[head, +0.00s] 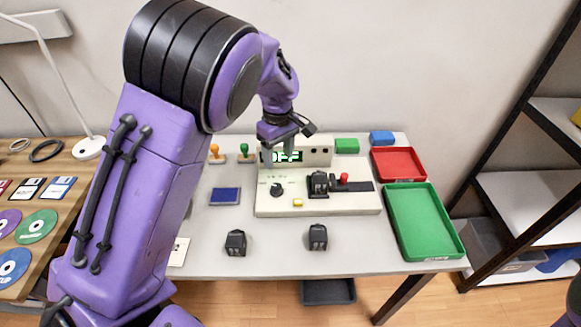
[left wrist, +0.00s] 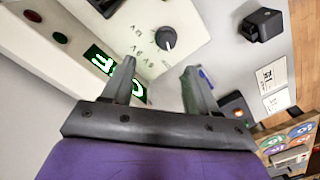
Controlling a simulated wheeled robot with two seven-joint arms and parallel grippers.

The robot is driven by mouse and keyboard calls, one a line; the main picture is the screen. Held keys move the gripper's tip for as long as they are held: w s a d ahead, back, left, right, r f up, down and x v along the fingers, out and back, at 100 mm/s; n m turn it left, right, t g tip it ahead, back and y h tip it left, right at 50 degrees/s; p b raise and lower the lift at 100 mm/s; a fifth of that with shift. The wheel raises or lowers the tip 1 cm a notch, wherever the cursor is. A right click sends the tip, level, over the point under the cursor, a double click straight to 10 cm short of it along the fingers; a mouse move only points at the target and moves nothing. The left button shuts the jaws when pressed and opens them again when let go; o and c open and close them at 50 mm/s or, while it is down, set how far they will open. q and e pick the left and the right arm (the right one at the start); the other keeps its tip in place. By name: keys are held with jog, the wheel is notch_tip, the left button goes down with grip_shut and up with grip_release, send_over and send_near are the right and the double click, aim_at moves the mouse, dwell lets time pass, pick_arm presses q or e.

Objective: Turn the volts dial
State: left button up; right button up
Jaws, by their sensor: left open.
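The volts dial is most likely the dark round knob (head: 277,189) at the left of the pale console (head: 335,206) on the table. In the left wrist view the knob (left wrist: 166,38) shows a pale pointer mark, with small labels beside it that I cannot read. The console's green display (head: 284,156) reads OFF; one finger partly covers it in the left wrist view (left wrist: 103,62). My left gripper (head: 284,151) is open and empty above the back of the console, in front of the display. The knob lies beyond its fingertips (left wrist: 160,68), apart from them. My right gripper is out of view.
The console also bears a dark lever block with a red knob (head: 344,178) and a yellow button (head: 298,202). Two black blocks (head: 236,243) (head: 317,237) stand in front. Red (head: 398,164) and green (head: 424,222) trays lie right. Stamps (head: 244,151) stand behind left.

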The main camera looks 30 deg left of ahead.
pick_arm(q)
send_over(277, 186)
jog(key=f, duration=0.5)
jog(key=shift+s+f, duration=0.1)
jog(key=shift+s, duration=0.3)
jog(key=f, duration=0.2)
jog(key=w+f, duration=0.1)
jog(key=f, duration=0.2)
jog(key=shift+w+a, duration=0.1)
jog(key=shift+w, duration=0.1)
jog(key=shift+s+r, duration=0.25)
jog(key=shift+s, duration=0.1)
jog(key=c, duration=1)
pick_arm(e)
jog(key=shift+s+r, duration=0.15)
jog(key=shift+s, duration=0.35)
